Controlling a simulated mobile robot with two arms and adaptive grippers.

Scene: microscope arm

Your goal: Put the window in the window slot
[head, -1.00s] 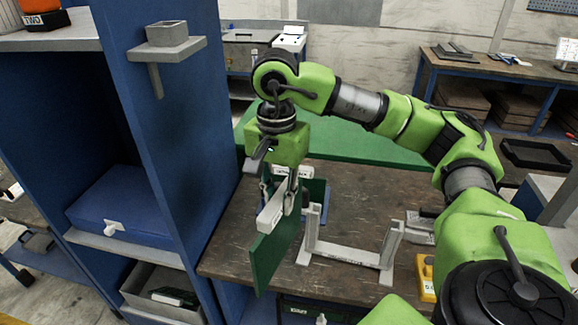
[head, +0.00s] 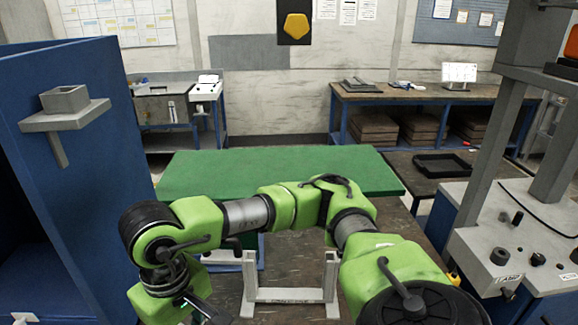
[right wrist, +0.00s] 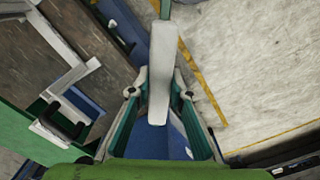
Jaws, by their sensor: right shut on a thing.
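My right gripper (right wrist: 156,95) is shut on the window, held by its long white bar (right wrist: 161,60), in the right wrist view. A thin green edge (right wrist: 165,8) shows past the bar's far end; the rest of the green panel is hidden. In the head view only the right wrist and arm show at lower left; the fingers and window are below the picture. A grey U-shaped frame (head: 290,296) with two uprights stands on the dark table and may be the slot. A grey frame (right wrist: 70,82) also shows in the wrist view, apart from the bar. My left gripper is not in view.
A blue cabinet (head: 75,190) with a grey bracket (head: 65,108) stands at left. A green surface (head: 280,170) lies behind the table. A grey apparatus (head: 515,225) with knobs and uprights stands at right. Wrist view shows floor (right wrist: 255,70) with a yellow line.

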